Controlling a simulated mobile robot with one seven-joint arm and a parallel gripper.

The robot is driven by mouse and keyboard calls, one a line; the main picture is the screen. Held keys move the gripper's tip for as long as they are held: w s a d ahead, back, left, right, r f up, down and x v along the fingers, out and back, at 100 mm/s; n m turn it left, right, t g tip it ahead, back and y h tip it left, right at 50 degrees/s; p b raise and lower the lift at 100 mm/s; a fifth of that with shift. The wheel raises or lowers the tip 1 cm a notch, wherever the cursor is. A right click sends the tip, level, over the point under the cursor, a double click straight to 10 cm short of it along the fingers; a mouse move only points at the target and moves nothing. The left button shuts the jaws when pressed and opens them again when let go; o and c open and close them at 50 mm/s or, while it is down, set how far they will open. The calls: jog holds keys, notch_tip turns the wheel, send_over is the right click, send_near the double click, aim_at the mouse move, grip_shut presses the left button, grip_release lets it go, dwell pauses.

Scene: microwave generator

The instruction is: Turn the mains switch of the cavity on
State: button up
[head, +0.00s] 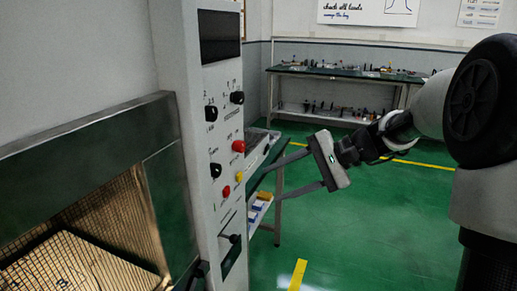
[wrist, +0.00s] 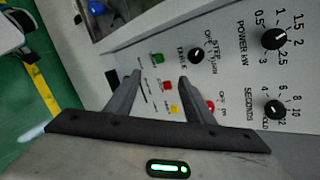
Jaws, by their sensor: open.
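The cavity's pale control panel (head: 205,80) stands left of centre in the head view. A red knob (head: 238,146) sits on it; in the wrist view a red part (wrist: 210,105) shows beside an "OFF ON" label, partly behind the right finger. Lower on the panel is a lever in a dark slot (head: 232,240). I cannot tell for sure which is the mains switch, or its setting. My gripper (head: 272,183) is open and empty, its fingers pointing left at the panel. In the wrist view my gripper (wrist: 160,77) has its fingertips over the panel's lamp area.
Black knobs (head: 215,170) and a yellow lamp (head: 239,176) are nearby. The wrist view shows a POWER knob (wrist: 275,38), a SECONDS knob (wrist: 275,108) and a green lamp (wrist: 157,58). The meshed cavity (head: 110,220) is at left. Green floor (head: 370,230) is clear at right.

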jog(key=w+d+m+t+y, duration=0.4)
jog(key=w+d+m+y, duration=0.15)
jog(key=w, duration=0.65)
send_near(244, 147)
jog(key=shift+n, duration=0.25)
jog(key=x, duration=0.9)
jog(key=shift+s+b, duration=0.15)
jog(key=shift+b, duration=0.25)
jog(key=c, duration=1)
jog(key=shift+c, duration=0.2)
